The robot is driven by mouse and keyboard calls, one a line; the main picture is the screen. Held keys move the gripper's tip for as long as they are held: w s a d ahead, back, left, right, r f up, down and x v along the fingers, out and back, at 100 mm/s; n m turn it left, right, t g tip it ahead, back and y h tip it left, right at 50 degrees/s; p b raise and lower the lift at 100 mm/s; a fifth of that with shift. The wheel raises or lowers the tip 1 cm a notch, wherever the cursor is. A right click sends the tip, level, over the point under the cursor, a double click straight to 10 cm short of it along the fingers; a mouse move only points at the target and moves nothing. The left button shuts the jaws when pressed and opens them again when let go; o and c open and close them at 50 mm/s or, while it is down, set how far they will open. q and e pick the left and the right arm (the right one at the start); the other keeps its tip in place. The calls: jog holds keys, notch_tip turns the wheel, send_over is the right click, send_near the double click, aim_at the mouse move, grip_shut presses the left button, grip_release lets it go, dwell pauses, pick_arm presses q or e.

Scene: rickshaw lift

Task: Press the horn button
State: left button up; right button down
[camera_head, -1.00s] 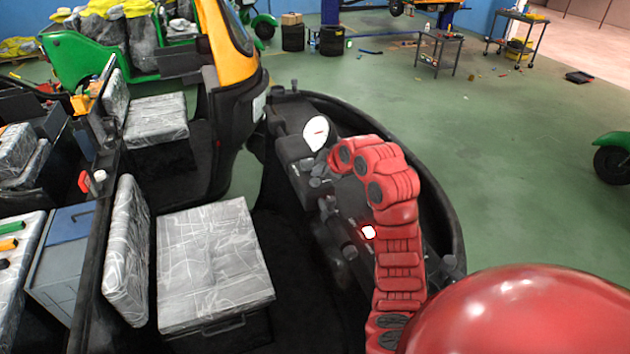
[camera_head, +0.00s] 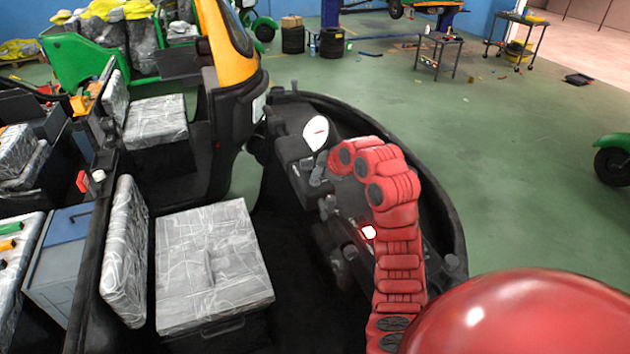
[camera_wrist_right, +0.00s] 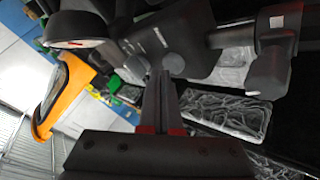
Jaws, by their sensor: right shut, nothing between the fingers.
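My right gripper (camera_wrist_right: 160,76) is shut and empty in the right wrist view, its dark fingers pointing up the picture to the dashboard. A round grey button (camera_wrist_right: 174,66), which looks like the horn button, sits on the dark dashboard (camera_wrist_right: 200,35) right by the fingertips. I cannot tell whether they touch it. In the head view my red right arm reaches over the rickshaw's dashboard and hides much of the gripper and the button. My left gripper is not in view.
A white-faced gauge (camera_head: 315,132) stands on the dashboard; it also shows in the wrist view (camera_wrist_right: 70,42). A handlebar grip (camera_wrist_right: 268,76) lies to the right in the wrist view. A plastic-wrapped seat (camera_head: 213,265) is left of the dashboard. Green floor (camera_head: 500,170) is open beyond.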

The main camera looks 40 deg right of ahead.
aim_at(318, 183)
jog(key=shift+f+b, duration=0.5)
dwell(0.3)
jog(key=shift+r, duration=0.15)
jog(key=shift+d+r, duration=0.1)
jog(key=shift+r, duration=0.65)
jog(key=shift+r+b, duration=0.4)
jog(key=shift+r, duration=2.15)
jog(key=shift+f, duration=0.15)
